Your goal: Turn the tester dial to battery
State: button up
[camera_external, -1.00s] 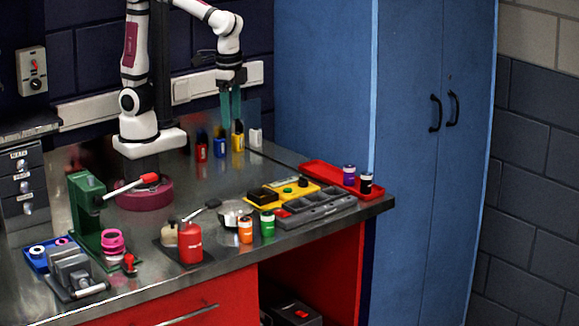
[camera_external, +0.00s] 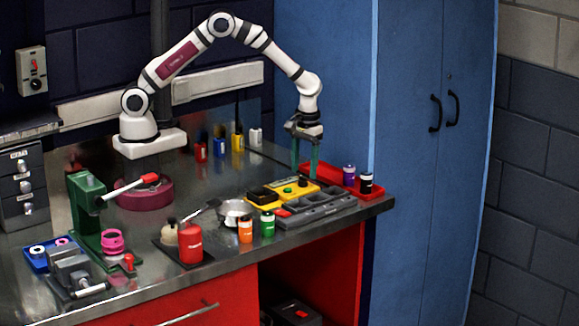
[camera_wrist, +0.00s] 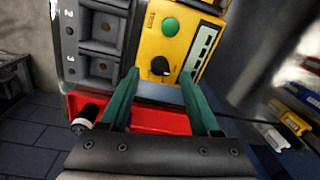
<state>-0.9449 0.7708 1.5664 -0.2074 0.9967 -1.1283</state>
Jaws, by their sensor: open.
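The yellow tester (camera_external: 291,189) lies on the bench near its right end. The label words are too small to read. My gripper (camera_external: 304,170) points down just above the tester's right end. In the wrist view my gripper (camera_wrist: 160,82) has its two green fingers apart, with the dial ahead between their tips. Nothing is held.
A grey compartment tray (camera_external: 318,208) adjoins the tester at the front. A red tray (camera_external: 335,176) with a purple-labelled and a black can lies behind, close to my fingers. Orange and green cans (camera_external: 267,224) stand at the front left.

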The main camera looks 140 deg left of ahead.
aim_at(303, 181)
jog(key=shift+s+f, duration=0.1)
jog(key=shift+f, duration=1.25)
grip_shut()
